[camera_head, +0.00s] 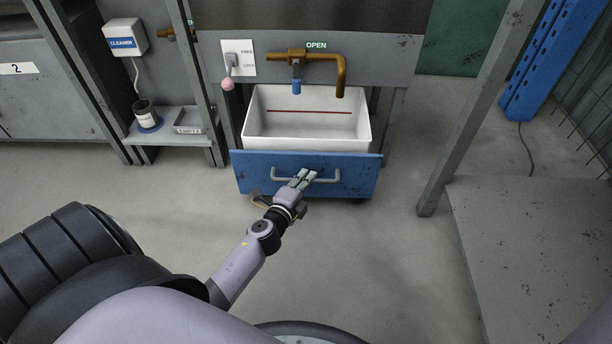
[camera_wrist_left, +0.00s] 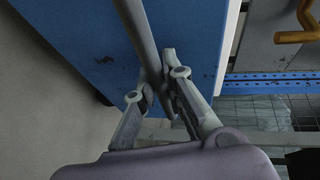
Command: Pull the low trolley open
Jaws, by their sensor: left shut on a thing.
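The low trolley has a blue front panel (camera_head: 350,182) with a grey bar handle (camera_head: 327,178) across it. A white open basin (camera_head: 305,142) sits behind the panel, under the sink frame. My left gripper (camera_head: 304,178) is shut on the handle, near its middle. In the left wrist view, the fingers of my left gripper (camera_wrist_left: 158,95) close around the grey handle bar (camera_wrist_left: 142,32), with the blue panel (camera_wrist_left: 90,40) behind it. The basin looks empty apart from a red line on its back wall. My right gripper is in neither view.
A brass tap (camera_head: 318,57) with a blue-tipped lever hangs above the basin. A pink-knobbed lever (camera_head: 228,84) on a FREE/LOCK plate is left of it. A small side shelf (camera_head: 168,139) stands left, a grey platform (camera_head: 520,230) right. The floor before the trolley is clear.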

